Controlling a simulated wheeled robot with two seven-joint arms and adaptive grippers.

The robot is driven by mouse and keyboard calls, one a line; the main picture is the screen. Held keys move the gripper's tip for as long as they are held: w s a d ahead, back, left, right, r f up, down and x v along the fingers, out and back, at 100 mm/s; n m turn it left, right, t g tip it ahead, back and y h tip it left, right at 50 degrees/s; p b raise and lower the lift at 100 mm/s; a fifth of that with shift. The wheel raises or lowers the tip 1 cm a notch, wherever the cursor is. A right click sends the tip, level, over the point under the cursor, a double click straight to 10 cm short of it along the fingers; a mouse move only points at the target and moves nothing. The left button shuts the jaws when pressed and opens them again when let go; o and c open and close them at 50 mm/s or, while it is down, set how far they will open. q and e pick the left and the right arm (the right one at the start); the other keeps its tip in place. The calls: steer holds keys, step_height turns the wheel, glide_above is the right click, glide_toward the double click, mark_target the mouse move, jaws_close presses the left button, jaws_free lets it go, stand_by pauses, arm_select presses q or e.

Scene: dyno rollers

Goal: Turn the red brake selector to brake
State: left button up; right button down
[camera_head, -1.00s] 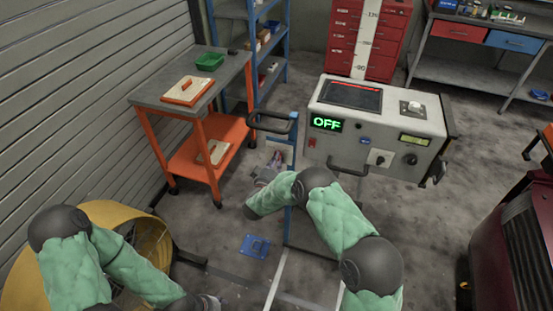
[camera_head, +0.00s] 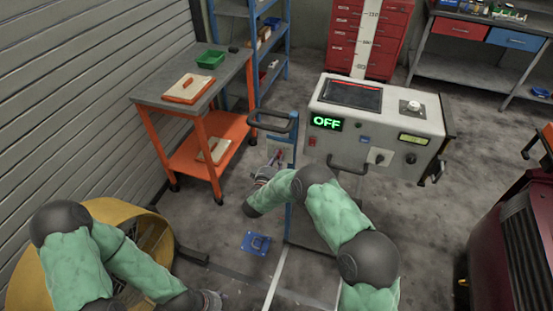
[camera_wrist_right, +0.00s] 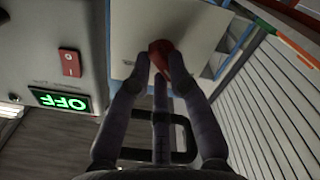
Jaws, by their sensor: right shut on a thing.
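The red brake selector (camera_wrist_right: 163,52) stands out from a pale panel (camera_wrist_right: 190,28) in the right wrist view.
The grey console (camera_head: 388,130) has a green display (camera_head: 326,123) reading OFF and a red switch (camera_wrist_right: 70,63) near it. A black handle (camera_head: 272,124) juts out above my right gripper.

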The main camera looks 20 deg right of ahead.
steer(key=shift+f, duration=0.1)
steer(key=c, duration=1.1)
jaws_free()
steer(key=shift+c, duration=0.2)
steer(key=shift+s+a, duration=0.1)
steer(key=v, duration=1.2)
